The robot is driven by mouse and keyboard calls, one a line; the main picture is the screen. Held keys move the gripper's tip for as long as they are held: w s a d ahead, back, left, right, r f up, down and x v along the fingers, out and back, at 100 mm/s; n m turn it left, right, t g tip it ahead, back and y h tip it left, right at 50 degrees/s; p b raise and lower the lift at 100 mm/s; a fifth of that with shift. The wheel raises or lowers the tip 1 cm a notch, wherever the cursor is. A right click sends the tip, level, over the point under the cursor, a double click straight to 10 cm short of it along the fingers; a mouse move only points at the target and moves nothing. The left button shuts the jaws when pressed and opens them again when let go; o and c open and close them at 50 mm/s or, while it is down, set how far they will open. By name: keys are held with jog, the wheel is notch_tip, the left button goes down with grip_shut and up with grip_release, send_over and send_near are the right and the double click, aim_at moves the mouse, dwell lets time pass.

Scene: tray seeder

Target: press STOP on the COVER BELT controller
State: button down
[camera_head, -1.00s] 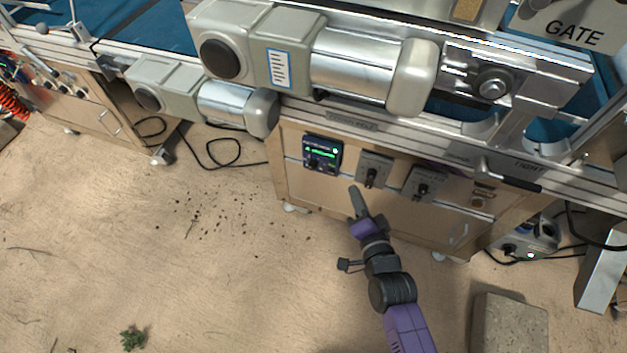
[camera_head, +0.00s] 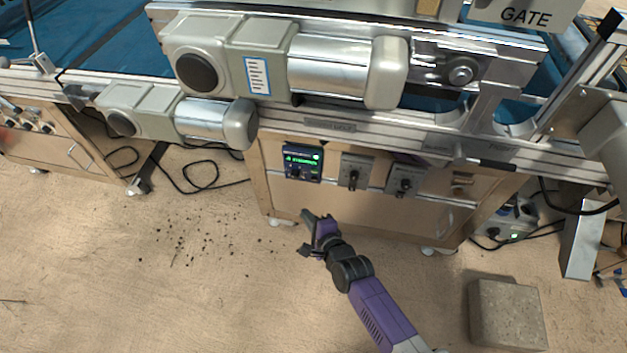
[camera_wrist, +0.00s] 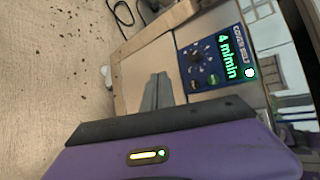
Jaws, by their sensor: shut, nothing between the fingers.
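The COVER BELT controller (camera_head: 303,163) is a small dark blue box with a lit green display, set at the left of the cabinet front. In the wrist view the controller (camera_wrist: 215,62) shows "4 m/min" in green, a dark knob, a green button and a small dark red button beside the knob. The button labels are too small to read. My gripper (camera_head: 309,216) is shut and empty, below the controller and apart from it. In the wrist view my gripper (camera_wrist: 157,92) points toward the cabinet panel, left of the controller.
Two grey switch boxes, one (camera_head: 354,172) nearer and one (camera_head: 405,181) farther right, sit beside the controller. Silver motors (camera_head: 340,65) overhang above the cabinet. A concrete block (camera_head: 508,313) lies on the floor at right. The floor at left is clear apart from crumbs and cables.

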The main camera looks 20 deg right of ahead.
aim_at(314, 180)
jog(key=w+d+b, duration=0.5)
jog(key=w+b, duration=0.2)
jog(key=shift+d, duration=0.15)
dwell(0.3)
jog(key=shift+w+d+b, duration=0.1)
jog(key=shift+w+b, duration=0.1)
jog(key=shift+b, duration=0.1)
dwell(1.7)
jog(key=shift+w+d, duration=0.15)
jog(key=shift+w, duration=0.05)
jog(key=shift+w+d, duration=0.2)
jog(key=shift+w, duration=0.1)
dwell(0.8)
jog(key=shift+r, duration=0.1)
jog(key=shift+s+a+p, duration=0.45)
jog(key=shift+s+p, duration=0.1)
jog(key=shift+s, duration=0.1)
